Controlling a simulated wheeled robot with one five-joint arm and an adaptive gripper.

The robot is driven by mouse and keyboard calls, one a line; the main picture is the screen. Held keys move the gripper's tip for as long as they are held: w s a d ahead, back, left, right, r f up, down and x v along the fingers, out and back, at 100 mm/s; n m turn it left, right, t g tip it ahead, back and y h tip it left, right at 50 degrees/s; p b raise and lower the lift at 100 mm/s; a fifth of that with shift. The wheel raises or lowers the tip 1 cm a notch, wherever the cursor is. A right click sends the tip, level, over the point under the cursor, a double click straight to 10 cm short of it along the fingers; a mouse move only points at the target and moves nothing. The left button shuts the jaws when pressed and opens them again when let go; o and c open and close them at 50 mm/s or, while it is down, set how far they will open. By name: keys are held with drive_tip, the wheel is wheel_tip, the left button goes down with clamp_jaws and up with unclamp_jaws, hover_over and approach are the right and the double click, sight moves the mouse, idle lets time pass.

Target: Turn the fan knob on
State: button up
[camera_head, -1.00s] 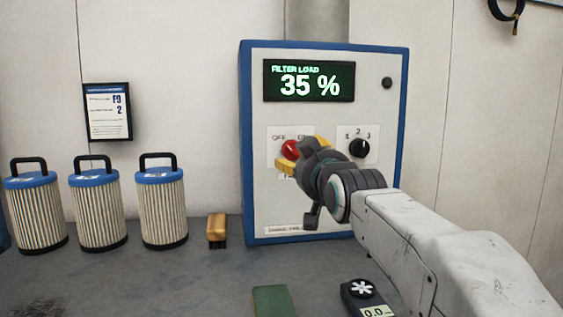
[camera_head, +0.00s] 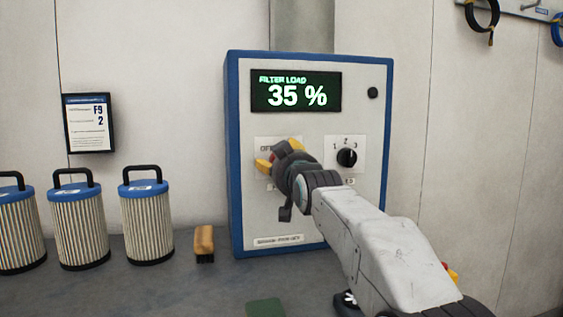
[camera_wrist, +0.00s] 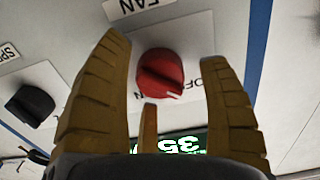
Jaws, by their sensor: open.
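The fan knob (camera_wrist: 160,74) is red with a white pointer mark and sits on a white plate under the FAN lettering in the upside-down wrist view. Its mark points to the lower right there, towards the OFF side. My gripper (camera_wrist: 165,50) is open, with yellow-brown fingers on both sides of the knob; I cannot tell whether they touch it. In the head view, my gripper (camera_head: 279,156) is in front of the left plate of the blue-edged control panel (camera_head: 310,215). It hides most of the red knob and the ON label.
A black speed knob (camera_head: 347,157) marked 1, 2, 3 is right of the fan knob. The panel display (camera_head: 296,91) reads FILTER LOAD 35 %. Several filter cartridges (camera_head: 148,222) and a brush (camera_head: 204,243) stand left on the bench. A green item (camera_head: 266,308) lies in front.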

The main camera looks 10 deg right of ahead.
idle(0.3)
drive_tip(key=c, duration=1.2)
